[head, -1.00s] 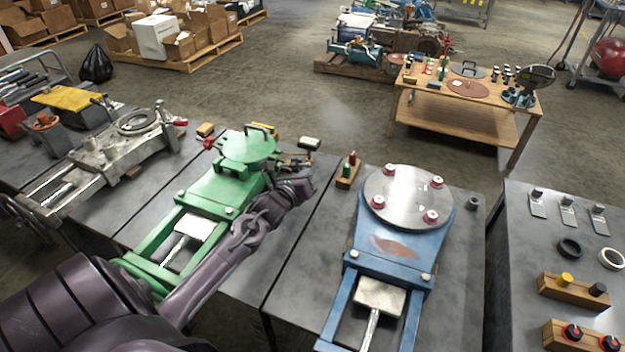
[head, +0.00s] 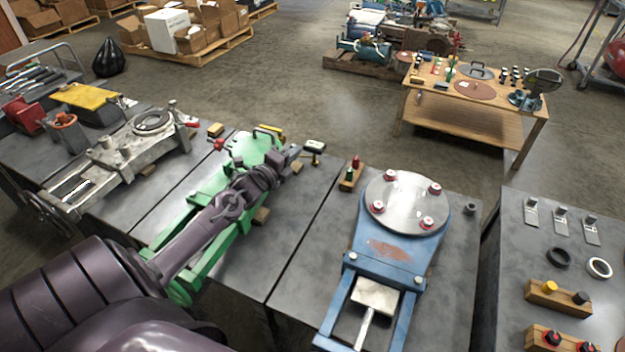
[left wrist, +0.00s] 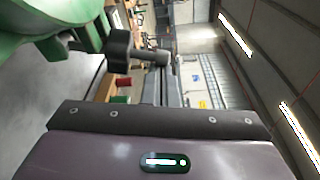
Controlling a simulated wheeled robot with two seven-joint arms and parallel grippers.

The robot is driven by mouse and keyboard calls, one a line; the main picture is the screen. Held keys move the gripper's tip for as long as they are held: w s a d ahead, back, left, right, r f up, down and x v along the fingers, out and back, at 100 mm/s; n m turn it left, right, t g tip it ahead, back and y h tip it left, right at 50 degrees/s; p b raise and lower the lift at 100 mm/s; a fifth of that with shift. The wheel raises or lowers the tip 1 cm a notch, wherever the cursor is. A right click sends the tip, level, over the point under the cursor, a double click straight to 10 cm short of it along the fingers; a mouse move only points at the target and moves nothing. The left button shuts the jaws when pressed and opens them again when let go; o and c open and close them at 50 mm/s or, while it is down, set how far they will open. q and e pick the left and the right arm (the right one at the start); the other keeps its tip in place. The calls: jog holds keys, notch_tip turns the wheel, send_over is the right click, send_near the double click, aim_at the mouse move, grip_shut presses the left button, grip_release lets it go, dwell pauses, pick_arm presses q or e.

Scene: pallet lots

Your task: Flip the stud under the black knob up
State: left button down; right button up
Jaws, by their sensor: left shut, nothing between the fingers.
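A green fixture (head: 203,197) stands on the left bench, with a round green plate at its far end. My left gripper (head: 286,157) is over the right side of that end, shut and empty. A dark, pale-topped knob (head: 315,146) on a short stem stands just right of the fingertips, apart from them as far as I can tell.
A blue fixture (head: 388,250) with a steel disc stands on the bench to the right. A wooden block with red and green pegs (head: 351,174) lies between. A grey fixture (head: 128,158) is at left.

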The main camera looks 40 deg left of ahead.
pick_arm(q)
jog(key=shift+s+a+r+n, duration=0.2)
jog(key=shift+a+n, duration=0.3)
jog(key=shift+a, duration=0.2)
jog(key=shift+s+a+r+n, duration=0.2)
jog(key=shift+a+n, duration=0.3)
jog(key=shift+a, duration=0.2)
pick_arm(e)
jog(key=shift+s, duration=0.45)
jog(key=shift+s+d, duration=0.1)
